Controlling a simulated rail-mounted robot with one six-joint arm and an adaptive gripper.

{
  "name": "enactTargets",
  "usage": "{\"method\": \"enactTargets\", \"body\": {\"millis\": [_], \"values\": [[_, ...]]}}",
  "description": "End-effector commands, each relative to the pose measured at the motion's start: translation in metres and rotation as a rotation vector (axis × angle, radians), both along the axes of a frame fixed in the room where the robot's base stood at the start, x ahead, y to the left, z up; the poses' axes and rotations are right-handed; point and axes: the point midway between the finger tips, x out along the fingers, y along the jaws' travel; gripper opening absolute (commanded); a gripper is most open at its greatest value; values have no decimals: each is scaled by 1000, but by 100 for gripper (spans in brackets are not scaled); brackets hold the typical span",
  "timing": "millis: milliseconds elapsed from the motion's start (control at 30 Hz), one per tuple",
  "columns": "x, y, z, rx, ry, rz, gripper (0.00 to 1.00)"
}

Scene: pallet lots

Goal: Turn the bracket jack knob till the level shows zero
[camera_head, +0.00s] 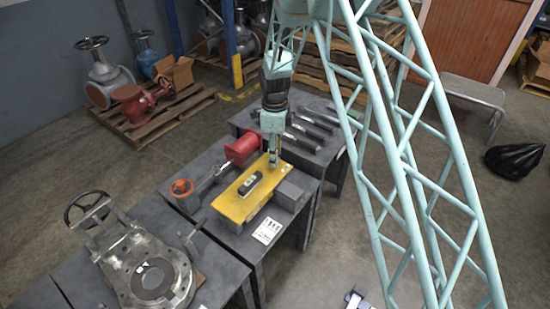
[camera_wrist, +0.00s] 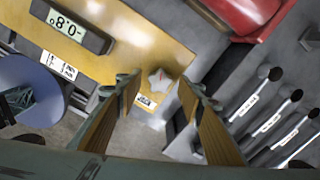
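The yellow plate (camera_head: 236,208) lies on the grey bench and carries a dark digital level (camera_head: 250,184). In the wrist view the level (camera_wrist: 94,39) has a lit display that appears upside down; its digits look like an 8 and a 0, not zero, but the exact value is uncertain. My gripper (camera_head: 273,160) is over the far end of the plate. Its fingers (camera_wrist: 159,86) are apart, with the knob showing between their tips; contact is not visible. The head view hides the knob.
A red cylinder (camera_head: 242,148) stands close to the left of my gripper. Several dark rods (camera_head: 318,128) lie on the bench behind. A grey block (camera_head: 288,195) and a printed card (camera_head: 267,231) are near the plate. A large valve (camera_head: 150,272) fills the front-left bench.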

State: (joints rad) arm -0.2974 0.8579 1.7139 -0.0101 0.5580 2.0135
Motion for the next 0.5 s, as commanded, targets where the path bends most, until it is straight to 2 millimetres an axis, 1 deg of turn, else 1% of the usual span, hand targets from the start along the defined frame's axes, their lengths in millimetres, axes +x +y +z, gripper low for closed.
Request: {"method": "enactTargets", "body": {"millis": [167, 467, 500], "values": [[0, 0, -6, 0, 0, 0, 35], [0, 0, -7, 0, 0, 0, 35], [0, 0, -7, 0, 0, 0, 32]]}}
